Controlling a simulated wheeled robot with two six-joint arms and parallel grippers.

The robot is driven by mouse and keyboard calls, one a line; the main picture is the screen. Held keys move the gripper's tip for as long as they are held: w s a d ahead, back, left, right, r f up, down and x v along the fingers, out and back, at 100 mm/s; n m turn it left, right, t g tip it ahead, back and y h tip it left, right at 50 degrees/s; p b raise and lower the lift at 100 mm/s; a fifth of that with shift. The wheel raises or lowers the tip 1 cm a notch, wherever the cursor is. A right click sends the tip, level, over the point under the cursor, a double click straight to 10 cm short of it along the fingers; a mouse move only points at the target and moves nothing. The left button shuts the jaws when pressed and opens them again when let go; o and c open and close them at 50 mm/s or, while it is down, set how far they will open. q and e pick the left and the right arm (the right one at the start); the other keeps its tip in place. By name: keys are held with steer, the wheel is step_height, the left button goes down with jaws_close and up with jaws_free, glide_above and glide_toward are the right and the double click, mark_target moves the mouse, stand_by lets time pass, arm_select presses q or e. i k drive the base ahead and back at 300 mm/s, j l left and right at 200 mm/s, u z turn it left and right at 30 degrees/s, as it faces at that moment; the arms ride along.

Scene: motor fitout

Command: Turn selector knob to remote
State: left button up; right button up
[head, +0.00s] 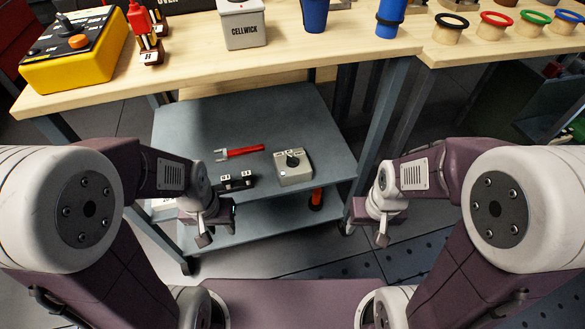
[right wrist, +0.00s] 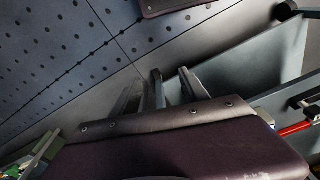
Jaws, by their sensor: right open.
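A small pale box (head: 295,175) with a black knob (head: 292,158) on top sits on the upper shelf of the grey cart, near its right front. Small label plates lie along the box's back edge; their text is too small to read, and so is the knob's setting. My left gripper (head: 205,237) hangs to the left of the box, near the cart's front edge, and its jaws are too small to judge. My right gripper (head: 383,237) is open and empty, right of the cart; its fingers also show in the right wrist view (right wrist: 170,90). Neither gripper touches the box.
The grey cart (head: 190,125) also bears a red tool (head: 240,152) and a dark block (head: 237,182). A wooden bench (head: 200,72) behind holds a yellow box (head: 75,60), a Cellwick box (head: 241,28) and blue cylinders. Coloured rings stand at the right.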

mark_target(291, 162)
steer(key=l+u, duration=0.35)
steer(key=k+l+u, duration=0.1)
steer(key=u, duration=0.25)
steer(key=k+l+u, duration=0.1)
steer(key=u, duration=0.25)
steer(key=l, duration=0.1)
